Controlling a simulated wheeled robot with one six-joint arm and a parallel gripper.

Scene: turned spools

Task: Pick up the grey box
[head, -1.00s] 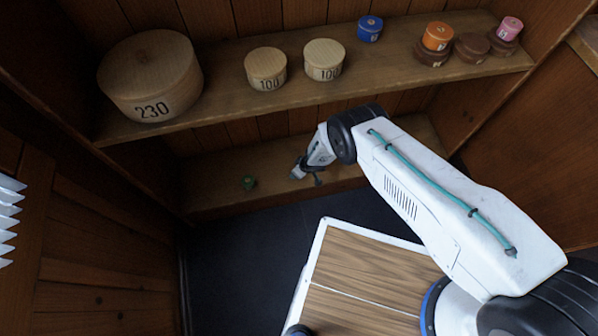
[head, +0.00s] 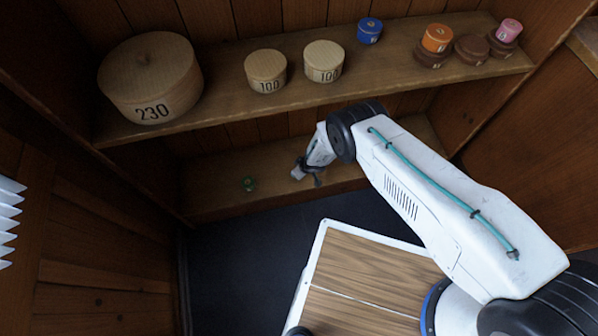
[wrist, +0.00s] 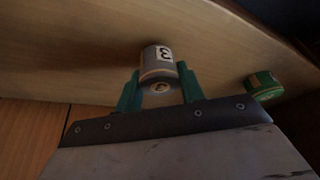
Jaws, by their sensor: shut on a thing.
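The grey box (wrist: 157,61) is a small round piece with a white label marked 3, seen in the wrist view between the two green fingers of my gripper (wrist: 159,90). The fingers are shut on its sides. In the head view my gripper (head: 298,174) is small and dim over the lower shelf, with the grey box (head: 297,175) at its tip. Whether the box touches the shelf is not clear.
A small green box (head: 248,184) stands on the lower shelf (head: 218,202), left of my gripper; it also shows in the wrist view (wrist: 263,86). The upper shelf (head: 215,98) is close above my gripper. It bears a large round box (head: 150,75) and several smaller ones.

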